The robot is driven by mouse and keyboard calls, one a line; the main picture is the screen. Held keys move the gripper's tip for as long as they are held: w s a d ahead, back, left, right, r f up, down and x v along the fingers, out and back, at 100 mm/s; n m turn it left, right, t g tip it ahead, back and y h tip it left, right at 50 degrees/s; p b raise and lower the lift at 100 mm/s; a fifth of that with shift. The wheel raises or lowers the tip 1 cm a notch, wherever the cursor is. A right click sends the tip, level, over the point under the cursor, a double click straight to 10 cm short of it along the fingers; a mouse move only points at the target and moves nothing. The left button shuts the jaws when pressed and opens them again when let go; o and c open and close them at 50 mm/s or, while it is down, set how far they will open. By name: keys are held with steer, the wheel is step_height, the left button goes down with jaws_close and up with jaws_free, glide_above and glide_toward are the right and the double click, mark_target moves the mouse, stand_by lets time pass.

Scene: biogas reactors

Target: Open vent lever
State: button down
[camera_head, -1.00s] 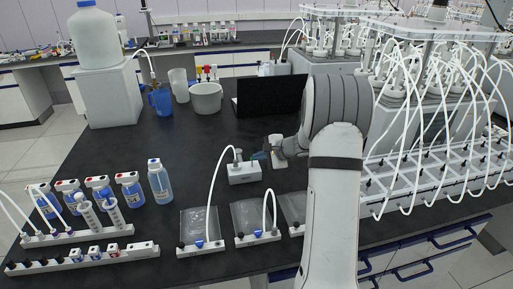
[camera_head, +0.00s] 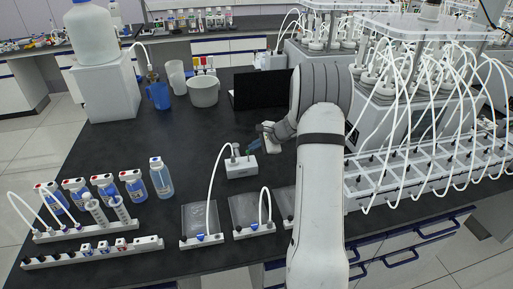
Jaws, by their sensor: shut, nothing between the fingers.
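A small white valve block (camera_head: 241,168) stands on the black bench left of my arm, with a white tube rising from its top. A small greenish part (camera_head: 248,152), possibly the vent lever, shows at the top right of the block. My gripper (camera_head: 257,143) is just behind and above the block's right end, its bluish fingertips shut and empty. The fingertips are close to the greenish part; I cannot tell whether they touch it. My wrist and forearm hide the bench to the right.
Gas bags with white holders (camera_head: 202,239) lie at the front edge. A black screen (camera_head: 262,89) and white tub (camera_head: 203,91) are behind. Tubed reactors (camera_head: 405,119) fill the right. Bench behind the block is clear.

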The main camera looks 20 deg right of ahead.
steer(key=shift+s+d+r, duration=0.1)
steer(key=shift+d+r, duration=0.1)
steer(key=shift+r, duration=0.25)
steer(key=w+r+v, duration=0.1)
steer(key=w+v, duration=0.1)
steer(key=v, duration=1)
steer(key=shift+s+d+r, duration=0.15)
steer(key=shift+d+r, duration=0.3)
steer(key=shift+r, duration=0.05)
steer(key=s+a+r+n+g+h, duration=0.1)
steer(key=s+a+r+n+g, duration=0.2)
steer(key=s+a, duration=0.4)
steer(key=s+a+r+n+g+h, duration=0.1)
steer(key=s+a+r+n, duration=0.1)
steer(key=s+a+n, duration=0.55)
steer(key=s+a+n+h, duration=0.2)
steer(key=s+a+n, duration=0.1)
steer(key=s, duration=0.6)
steer(key=s+a+f+n+h, duration=0.1)
steer(key=s+a+n, duration=0.3)
steer(key=s, duration=0.5)
steer(key=shift+a+h, duration=0.5)
steer(key=shift+a, duration=0.25)
